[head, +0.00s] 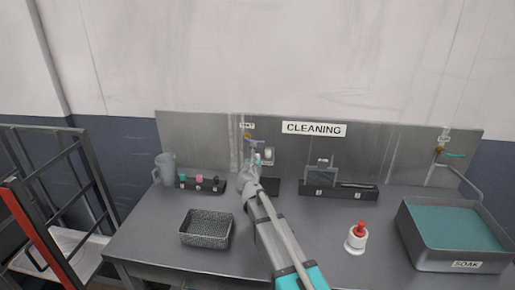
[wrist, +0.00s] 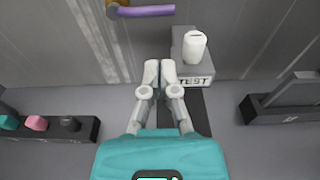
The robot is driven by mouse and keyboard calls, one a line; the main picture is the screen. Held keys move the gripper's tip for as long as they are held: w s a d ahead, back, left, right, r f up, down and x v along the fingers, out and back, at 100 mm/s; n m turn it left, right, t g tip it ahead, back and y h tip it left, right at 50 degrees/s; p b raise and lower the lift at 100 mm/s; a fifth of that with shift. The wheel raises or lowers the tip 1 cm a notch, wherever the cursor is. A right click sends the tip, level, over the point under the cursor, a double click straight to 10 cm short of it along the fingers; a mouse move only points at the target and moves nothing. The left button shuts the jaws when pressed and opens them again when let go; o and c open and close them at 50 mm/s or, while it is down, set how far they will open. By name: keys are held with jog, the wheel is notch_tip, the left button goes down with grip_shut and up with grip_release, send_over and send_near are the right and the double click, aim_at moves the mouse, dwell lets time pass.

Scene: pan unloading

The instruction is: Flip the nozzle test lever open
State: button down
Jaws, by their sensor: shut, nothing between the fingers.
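A purple lever (head: 257,142) sticks out to the right from a brass valve (head: 247,136) on the back panel. A grey block marked TEST (wrist: 193,82) holds a white rounded piece (wrist: 194,46), right of my fingertips. My gripper (wrist: 160,74) is shut and empty, with its fingers below the lever in the wrist view and apart from it. In the head view my gripper (head: 250,171) is in front of the panel, below the valve.
The grey bench carries a jug (head: 164,168), a rack with coloured pieces (head: 201,185), a mesh basket (head: 206,229), a holder (head: 338,191) and a white pot with a red top (head: 356,238). A SOAK tub (head: 462,266) and a teal-levered tap (head: 455,155) are at the right.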

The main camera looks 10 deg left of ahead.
jog(key=shift+a, duration=0.1)
jog(key=w, duration=0.6)
jog(key=w+f+b, duration=0.1)
jog(key=w, duration=0.2)
jog(key=shift+w+d, duration=0.2)
jog(key=shift+w, duration=0.2)
jog(key=shift+a, duration=0.2)
dwell(0.3)
